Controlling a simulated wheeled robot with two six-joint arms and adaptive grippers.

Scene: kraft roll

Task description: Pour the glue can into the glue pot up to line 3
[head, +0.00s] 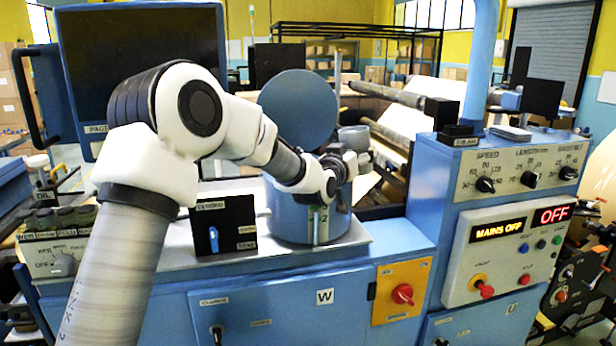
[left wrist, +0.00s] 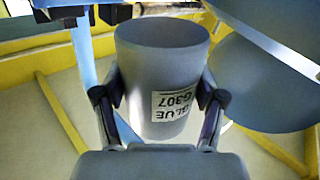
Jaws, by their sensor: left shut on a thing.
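The label appears upside down in the left wrist view. My left gripper (left wrist: 158,105) is shut on the can, one finger on each side. In the head view the can (head: 353,137) is small and partly hidden by the gripper, up beside the glue pot's right rim. The glue pot (head: 284,222) is a blue cylinder with its round lid (head: 298,105) raised. A narrow level gauge marked 2 shows on its front. My arm hides the pot's mouth. My right gripper is not in view.
A black switch box (head: 222,233) stands left of the pot on the grey machine top. A control panel (head: 515,240) at right reads MAINS OFF. A dark screen (head: 140,65) stands behind my arm. Paper rollers (head: 400,95) lie behind the pot.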

